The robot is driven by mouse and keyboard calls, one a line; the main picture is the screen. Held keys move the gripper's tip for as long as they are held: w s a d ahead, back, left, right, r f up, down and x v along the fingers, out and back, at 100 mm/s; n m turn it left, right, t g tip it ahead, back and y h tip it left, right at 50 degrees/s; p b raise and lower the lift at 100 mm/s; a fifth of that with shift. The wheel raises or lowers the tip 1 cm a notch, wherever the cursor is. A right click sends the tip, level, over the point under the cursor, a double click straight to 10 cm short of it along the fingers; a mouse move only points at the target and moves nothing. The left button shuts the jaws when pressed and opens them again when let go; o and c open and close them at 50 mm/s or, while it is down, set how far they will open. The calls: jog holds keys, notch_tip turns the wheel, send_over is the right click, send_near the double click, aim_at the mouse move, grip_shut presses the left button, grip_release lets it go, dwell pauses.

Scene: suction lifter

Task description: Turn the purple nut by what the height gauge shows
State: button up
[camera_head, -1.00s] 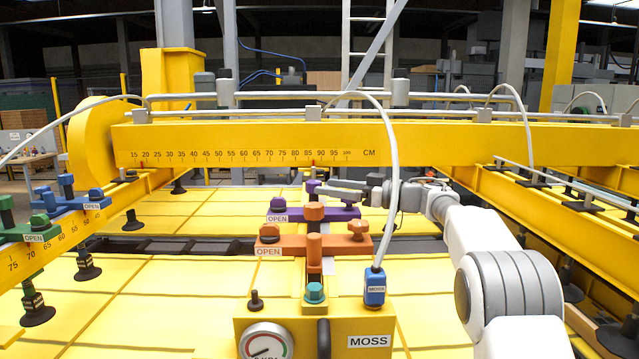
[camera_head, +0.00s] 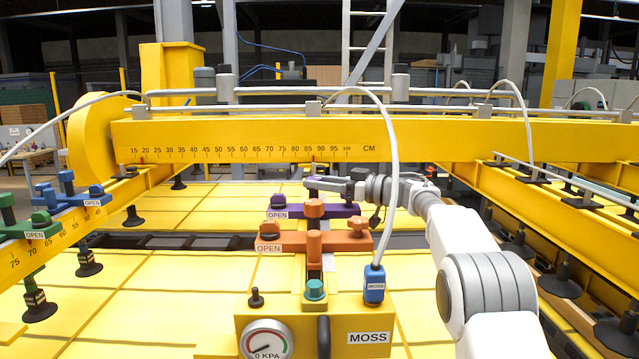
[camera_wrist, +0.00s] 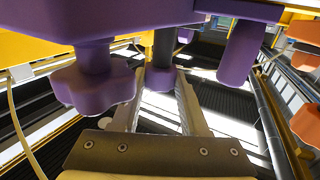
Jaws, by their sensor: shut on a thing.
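The purple nut (camera_wrist: 161,79) sits at the end of a dark rod in the wrist view. My gripper (camera_wrist: 162,92) has one finger on each side of it and is shut on it. In the head view my gripper (camera_head: 318,183) reaches in from the right to the purple crossbar (camera_head: 338,209), behind the orange crossbar. A purple lobed knob (camera_wrist: 95,86) hangs left of the nut, and a purple post (camera_wrist: 240,55) stands right of it. A centimetre scale (camera_head: 240,154) runs along the yellow beam, with a red mark near 85. I cannot tell which gauge reads height.
The orange crossbar (camera_head: 345,241) stands nearest me. A round dial (camera_head: 266,343) marked KPA is on the yellow MOSS box (camera_head: 300,325). A hose (camera_head: 397,180) drops to a blue connector (camera_head: 374,285) beside my arm. Green (camera_head: 40,228) and blue (camera_head: 68,195) crossbars stand left.

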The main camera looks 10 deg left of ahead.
jog(key=p, duration=0.3)
jog(key=shift+w+r+g, duration=0.1)
jog(key=shift+r+g, duration=0.2)
jog(key=shift+r, duration=0.05)
grip_shut()
jog(key=n+g+p, duration=0.1)
jog(key=p, duration=0.3)
jog(key=shift+f+n+g+p, duration=0.3)
jog(key=shift+g+p, duration=0.2)
jog(key=shift+p, duration=0.2)
jog(key=o, duration=1.1)
grip_release()
jog(key=shift+o, duration=0.2)
jog(key=shift+d+f, duration=0.1)
jog(key=shift+d, duration=0.05)
jog(key=s+d+b, duration=0.1)
jog(key=d+b, duration=0.2)
jog(key=d, duration=1.4)
jog(key=shift+s+b, duration=0.15)
jog(key=shift+b, duration=0.25)
jog(key=shift+d, duration=0.1)
